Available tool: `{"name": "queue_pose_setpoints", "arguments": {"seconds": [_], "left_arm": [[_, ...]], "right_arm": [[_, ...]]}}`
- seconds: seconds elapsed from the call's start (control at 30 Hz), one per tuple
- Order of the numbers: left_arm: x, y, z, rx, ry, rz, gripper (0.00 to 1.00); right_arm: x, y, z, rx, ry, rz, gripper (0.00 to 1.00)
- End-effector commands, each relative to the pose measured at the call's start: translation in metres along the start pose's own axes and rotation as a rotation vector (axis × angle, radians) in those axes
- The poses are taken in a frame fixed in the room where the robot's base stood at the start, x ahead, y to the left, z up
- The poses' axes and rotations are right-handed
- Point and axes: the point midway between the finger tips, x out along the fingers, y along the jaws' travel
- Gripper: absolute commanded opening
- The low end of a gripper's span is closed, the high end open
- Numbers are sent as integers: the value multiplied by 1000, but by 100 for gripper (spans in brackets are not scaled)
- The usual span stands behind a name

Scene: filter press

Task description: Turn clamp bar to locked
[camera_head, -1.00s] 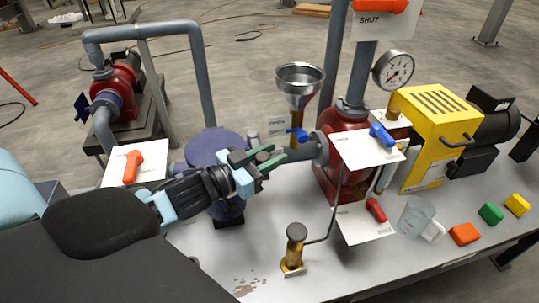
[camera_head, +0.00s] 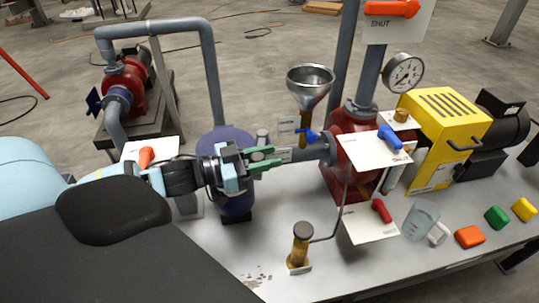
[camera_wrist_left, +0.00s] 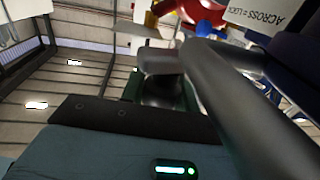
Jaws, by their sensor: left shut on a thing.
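My left gripper (camera_head: 266,158) reaches in from the left over the top of the blue filter vessel (camera_head: 237,203). Its green fingers point right and lie almost level. They are shut on what looks like the clamp bar, mostly hidden by the fingers in the head view. A small grey upright end (camera_head: 262,136) shows just behind the fingers. In the left wrist view a thick dark grey bar (camera_wrist_left: 235,95) runs diagonally close to the gripper. A white label (camera_wrist_left: 262,15) there reads "ACROSS = LOCK". My right gripper is in neither view.
A metal funnel (camera_head: 310,78), a red pump body (camera_head: 347,185) and a pressure gauge (camera_head: 403,72) stand right of the vessel. An orange handle (camera_head: 147,157) is left of it. A brass post (camera_head: 301,243) stands in front. The table's front left is fairly clear.

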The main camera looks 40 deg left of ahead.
Motion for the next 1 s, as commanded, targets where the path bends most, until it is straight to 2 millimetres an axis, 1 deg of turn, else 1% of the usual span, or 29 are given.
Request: {"name": "queue_pose_setpoints", "arguments": {"seconds": [0.27,0.3,0.47,0.77,0.87,1.0], "left_arm": [[0,0,2,-6,-3,1,0],[0,0,2,-6,-3,0,32],[0,0,1,-5,-2,0,52],[-1,0,1,-3,-1,1,52],[-4,0,1,-4,-3,0,52],[-13,0,1,-5,-3,0,52]], "right_arm": [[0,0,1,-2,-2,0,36],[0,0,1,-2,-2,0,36],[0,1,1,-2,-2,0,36],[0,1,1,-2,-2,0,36],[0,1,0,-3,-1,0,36],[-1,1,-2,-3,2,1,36]]}}
